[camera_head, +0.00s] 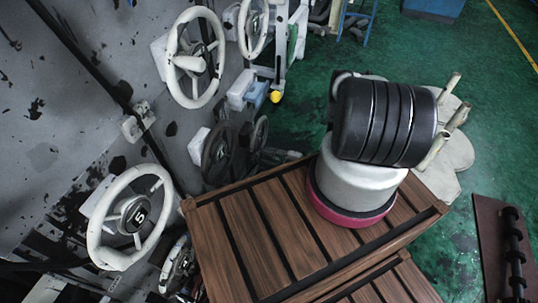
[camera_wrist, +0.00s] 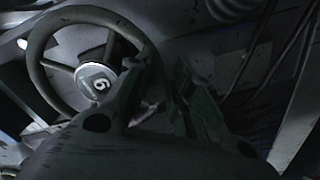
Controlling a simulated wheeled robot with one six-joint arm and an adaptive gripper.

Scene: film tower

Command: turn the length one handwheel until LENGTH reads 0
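In the wrist view a grey spoked handwheel (camera_wrist: 93,82) fills the left side. Its pale hub plate carries a numeral that looks like 6. My gripper (camera_wrist: 168,68) is open, with a gap between its two dark fingers. The left finger overlaps the right part of this wheel's rim in the picture; I cannot tell if it touches. The right finger is to the right of the rim. In the head view a white handwheel marked 5 (camera_head: 136,214) is at lower left. No wheel shows a readable length label, and no LENGTH readout is visible. My gripper is not visible in the head view.
More handwheels are on the left: a white one (camera_head: 194,62) at the top, another white one (camera_head: 254,26) beyond it, and a dark one (camera_head: 217,151). A dark ribbed shaft (camera_head: 514,250) lies at the right.

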